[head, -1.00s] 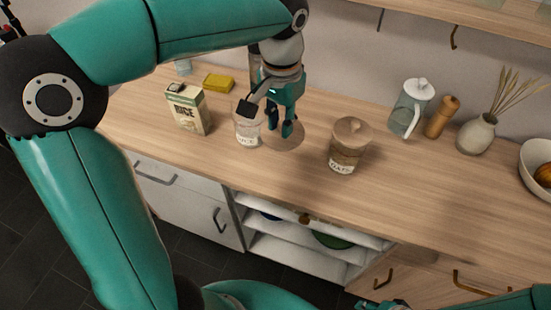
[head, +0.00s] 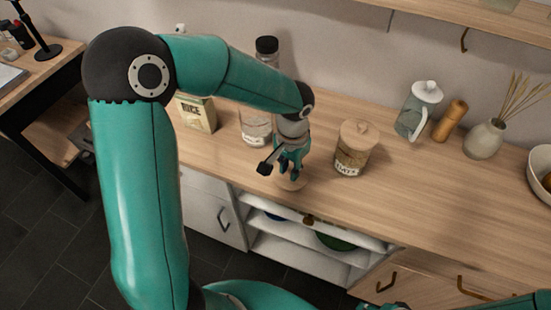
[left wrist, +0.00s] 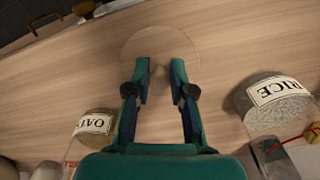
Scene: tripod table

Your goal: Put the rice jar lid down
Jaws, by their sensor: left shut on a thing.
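My left gripper (head: 291,172) is shut on the rice jar lid (head: 292,184), a round pale wooden disc. The lid is near the front edge of the counter, between the rice jar and the oats jar. In the left wrist view the lid (left wrist: 160,45) is between and beyond the fingertips (left wrist: 161,68); its knob is hard to make out. I cannot tell whether the lid touches the counter. The rice jar (head: 256,128) stands uncovered behind and left of the gripper; its label shows in the left wrist view (left wrist: 278,90). My right gripper shows only partly at the bottom edge.
The oats jar (head: 354,150) with its wooden lid stands right of the gripper. A rice carton (head: 198,113) stands left, and a black-capped bottle (head: 267,47) behind. A glass pitcher (head: 418,110), pepper mill (head: 452,118) and vase (head: 484,139) are further right. The counter (head: 400,190) between is clear.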

